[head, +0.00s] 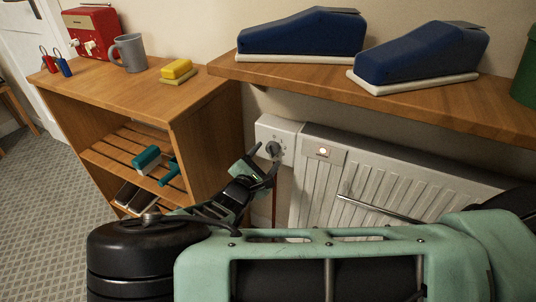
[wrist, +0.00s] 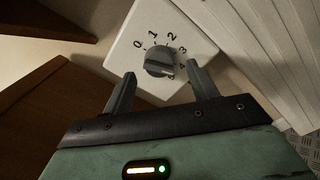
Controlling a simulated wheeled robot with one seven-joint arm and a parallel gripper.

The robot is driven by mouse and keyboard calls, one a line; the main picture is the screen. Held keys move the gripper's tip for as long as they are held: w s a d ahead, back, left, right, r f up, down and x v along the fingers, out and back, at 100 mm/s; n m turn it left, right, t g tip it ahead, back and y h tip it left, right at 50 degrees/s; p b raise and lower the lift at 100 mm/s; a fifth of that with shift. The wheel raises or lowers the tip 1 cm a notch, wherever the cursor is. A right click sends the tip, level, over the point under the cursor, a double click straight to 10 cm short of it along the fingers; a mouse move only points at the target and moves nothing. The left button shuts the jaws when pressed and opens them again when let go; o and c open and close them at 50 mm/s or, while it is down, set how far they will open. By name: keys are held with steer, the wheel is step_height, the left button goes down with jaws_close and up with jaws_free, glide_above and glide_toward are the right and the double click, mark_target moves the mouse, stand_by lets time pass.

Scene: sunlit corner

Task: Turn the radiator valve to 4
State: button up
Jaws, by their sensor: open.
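The radiator valve is a dark round knob (wrist: 159,59) with a raised grip bar, on a white square plate (wrist: 125,48) in the wrist view. Printed numbers 0, 1, 2, 3 and 4 run around it, with another mark lower down partly hidden. I cannot tell surely which number the knob points to. In the head view the knob (head: 273,149) sits on the plate at the radiator's left end. My gripper (wrist: 161,70) is open, one finger on either side of the knob's lower part, with visible gaps. The gripper (head: 266,160) also shows close to the knob in the head view.
The white radiator (head: 335,180) stands right of the valve, with a wooden shelf (head: 290,76) above carrying two blue-topped objects. A wooden cabinet (head: 205,125) stands close on the left, with a mug (head: 130,53), yellow block (head: 176,69) and red radio (head: 92,30) on top.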

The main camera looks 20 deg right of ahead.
steer(key=v, duration=1.5)
steer(key=shift+p, duration=0.45)
steer(key=shift+s, duration=0.1)
steer(key=s+d+r+m+g+y, duration=0.25)
steer(key=s+d+m+g, duration=0.35)
steer(key=s+g, duration=0.4)
steer(key=s+r+m+g+y, duration=0.1)
steer(key=s+r+m+y, duration=0.2)
steer(key=s+r+y, duration=0.35)
steer(key=s+r+m+g+y, duration=0.2)
steer(key=s+r+y, duration=0.2)
steer(key=r, duration=0.5)
step_height(320, 180, up, 20)
steer(key=p, duration=1.9)
steer(key=shift+f, duration=0.25)
